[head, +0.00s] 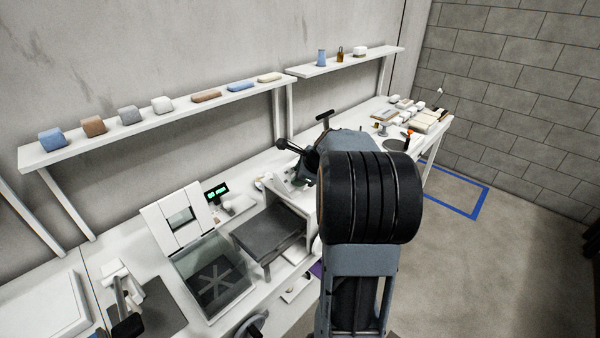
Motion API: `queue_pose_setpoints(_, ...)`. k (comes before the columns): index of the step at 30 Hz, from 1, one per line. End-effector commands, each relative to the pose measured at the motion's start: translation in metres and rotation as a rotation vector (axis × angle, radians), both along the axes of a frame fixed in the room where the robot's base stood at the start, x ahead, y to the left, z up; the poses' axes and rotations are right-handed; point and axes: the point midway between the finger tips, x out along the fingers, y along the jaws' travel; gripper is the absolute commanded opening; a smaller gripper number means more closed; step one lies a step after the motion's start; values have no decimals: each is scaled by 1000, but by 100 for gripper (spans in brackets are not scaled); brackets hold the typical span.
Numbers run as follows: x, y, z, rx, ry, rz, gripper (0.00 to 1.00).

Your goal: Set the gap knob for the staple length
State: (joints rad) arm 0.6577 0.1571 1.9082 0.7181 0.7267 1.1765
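I cannot pick out a gap knob for certain. A round grey wheel-like part (250,326) shows at the bottom edge, cut off by the frame. No staples can be made out.
A long white bench (95,258) runs along the wall with a clear-lidded box (212,275), a grey-topped stand (270,232) and a small green display (217,190). A wall shelf (60,154) holds several blocks. Blue tape (473,208) marks open floor at right.

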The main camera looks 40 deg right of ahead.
Motion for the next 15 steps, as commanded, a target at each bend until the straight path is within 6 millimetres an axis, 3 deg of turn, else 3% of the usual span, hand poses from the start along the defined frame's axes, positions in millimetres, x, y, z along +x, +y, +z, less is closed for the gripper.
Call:
queue_pose_setpoints(14, 0, 0, 0, 7, 1, -10, 12)
queue_pose_setpoints(15, 0, 0, 0, 7, 1, -10, 38)
